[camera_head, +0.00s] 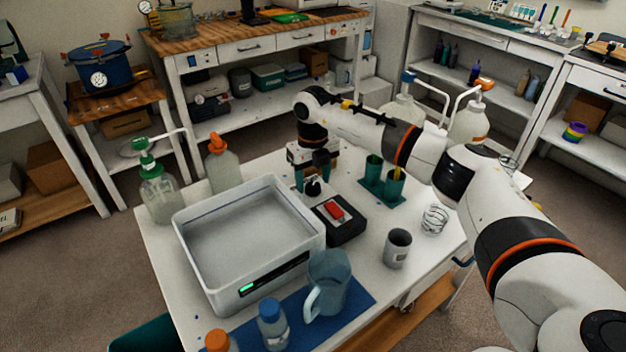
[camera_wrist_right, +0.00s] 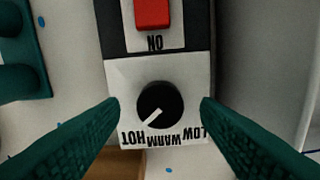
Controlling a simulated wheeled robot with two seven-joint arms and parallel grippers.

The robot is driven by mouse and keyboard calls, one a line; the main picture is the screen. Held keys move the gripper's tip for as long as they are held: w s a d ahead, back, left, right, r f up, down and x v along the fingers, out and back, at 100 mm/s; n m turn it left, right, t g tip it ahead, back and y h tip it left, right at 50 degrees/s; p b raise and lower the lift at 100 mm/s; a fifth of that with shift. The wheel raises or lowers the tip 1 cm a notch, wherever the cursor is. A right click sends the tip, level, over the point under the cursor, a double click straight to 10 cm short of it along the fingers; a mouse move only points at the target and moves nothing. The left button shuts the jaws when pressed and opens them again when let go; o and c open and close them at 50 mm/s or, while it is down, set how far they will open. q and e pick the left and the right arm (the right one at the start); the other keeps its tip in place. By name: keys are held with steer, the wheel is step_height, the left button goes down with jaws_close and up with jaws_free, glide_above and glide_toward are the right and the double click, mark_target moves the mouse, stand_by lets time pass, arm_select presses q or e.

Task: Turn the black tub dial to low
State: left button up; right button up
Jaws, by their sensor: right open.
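The black tub dial (camera_wrist_right: 160,105) is a round knob with a white pointer on a pale label plate in the right wrist view. Its pointer aims to the lower left, toward the left end of the upside-down words LOW, WARM and HOT; the leftmost appears to be HOT. My right gripper (camera_wrist_right: 158,128) is open, with one green finger on each side of the dial and visible gaps to it. In the head view the dial (camera_head: 312,187) is at the control box (camera_head: 343,228), beside the grey tub (camera_head: 190,262), with my right gripper (camera_head: 312,181) over it. My left gripper is not visible.
A red switch (camera_head: 334,209) is on the same box. Green cups (camera_head: 374,167) stand to the right, with a grey cup (camera_head: 397,248) and wire coil (camera_head: 434,220) nearer. A blue jug (camera_head: 328,285) stands in front, and an orange-capped bottle (camera_head: 222,165) behind the tub.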

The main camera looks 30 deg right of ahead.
steer(key=shift+f, duration=0.7)
steer(key=c, duration=1)
